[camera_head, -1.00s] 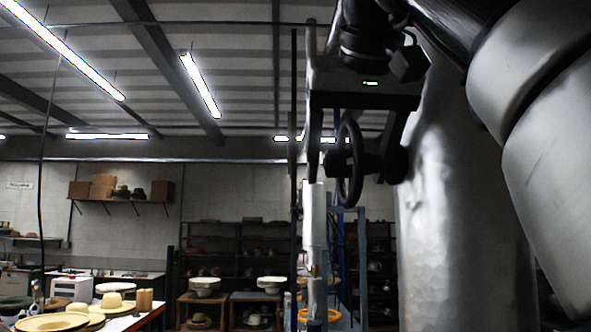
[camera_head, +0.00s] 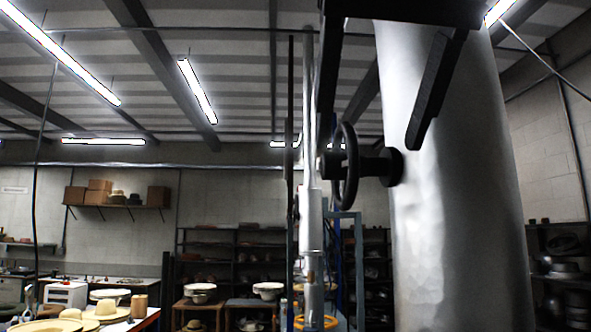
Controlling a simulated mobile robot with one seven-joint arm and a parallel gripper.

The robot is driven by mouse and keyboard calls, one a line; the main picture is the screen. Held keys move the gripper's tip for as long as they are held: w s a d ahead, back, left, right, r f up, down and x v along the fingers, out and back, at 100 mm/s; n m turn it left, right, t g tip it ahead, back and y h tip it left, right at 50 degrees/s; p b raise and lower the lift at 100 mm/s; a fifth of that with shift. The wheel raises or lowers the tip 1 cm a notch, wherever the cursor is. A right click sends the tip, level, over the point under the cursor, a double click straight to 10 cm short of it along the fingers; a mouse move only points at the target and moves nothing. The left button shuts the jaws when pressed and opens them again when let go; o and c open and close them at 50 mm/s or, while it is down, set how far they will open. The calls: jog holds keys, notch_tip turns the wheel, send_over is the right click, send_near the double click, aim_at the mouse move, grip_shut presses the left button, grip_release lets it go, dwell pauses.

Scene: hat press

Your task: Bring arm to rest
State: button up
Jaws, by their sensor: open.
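My gripper (camera_head: 372,135) hangs down from the top of the head view. Its two dark fingers are spread wide apart and nothing is between them. Behind and between the fingers shows a black handwheel (camera_head: 347,166) on a short shaft that joins a thick metal column (camera_head: 450,190). Whether a finger touches the wheel or the column cannot be told from this view. The rest of my arm is out of the picture above.
A slim upright pipe (camera_head: 311,220) stands left of the column. A table with straw hats (camera_head: 105,311) is at the lower left. Shelves (camera_head: 235,255) line the back wall, and a box shelf (camera_head: 120,205) hangs at the left. The space left of the pipe looks open.

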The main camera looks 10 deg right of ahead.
jog(key=shift+s, duration=0.5)
